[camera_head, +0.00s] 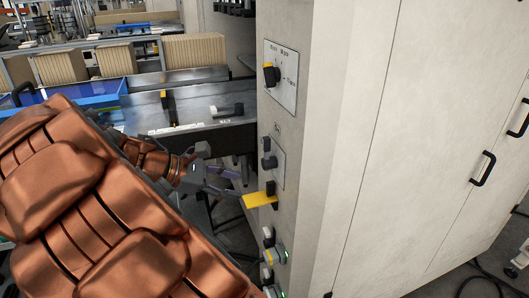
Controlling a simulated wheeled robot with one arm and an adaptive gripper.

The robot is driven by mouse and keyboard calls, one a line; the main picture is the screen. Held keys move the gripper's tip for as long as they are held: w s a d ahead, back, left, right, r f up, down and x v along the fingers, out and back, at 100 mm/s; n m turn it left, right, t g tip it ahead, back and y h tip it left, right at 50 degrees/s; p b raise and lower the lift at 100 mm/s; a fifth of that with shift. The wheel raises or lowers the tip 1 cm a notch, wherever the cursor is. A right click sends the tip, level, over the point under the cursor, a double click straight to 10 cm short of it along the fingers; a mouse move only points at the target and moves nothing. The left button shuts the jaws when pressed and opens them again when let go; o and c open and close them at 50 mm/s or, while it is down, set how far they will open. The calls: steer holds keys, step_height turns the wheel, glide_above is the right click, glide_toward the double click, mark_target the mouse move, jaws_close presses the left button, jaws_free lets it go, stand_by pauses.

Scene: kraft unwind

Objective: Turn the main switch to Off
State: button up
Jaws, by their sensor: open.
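A white labelled plate (290,88) on the upper part of the cabinet's narrow face carries a black rotary knob with a yellow top (271,74). Its labels are too small to read. Below it, a smaller plate holds a dark knob (269,160). Lower still, a yellow handle (259,201) sticks out to the left from a black base. I cannot tell from lettering which one is the main switch. My gripper (236,183) is open and empty, left of the cabinet face, close to the yellow handle. Contact cannot be told.
Lower on the same face are several small knobs and green-lit buttons (282,256). The large pale cabinet (400,120) with black door handles fills the right. A metal conveyor bench (200,106) with a blue tray (100,94) and cardboard stacks lies behind my arm.

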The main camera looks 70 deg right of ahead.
mark_target(264, 150)
steer(key=w+d+r+n+g+h+b, duration=0.1)
steer(key=w+d+n+g+h+b, duration=0.3)
steer(key=d, duration=0.9)
steer(key=shift+r+p+x, duration=0.15)
steer(key=shift+x, duration=1.7)
steer(key=shift+r+p+x, duration=0.15)
steer(key=shift+r+x, duration=0.05)
steer(key=shift+x, duration=1.65)
steer(key=shift+c, duration=0.3)
jaws_close()
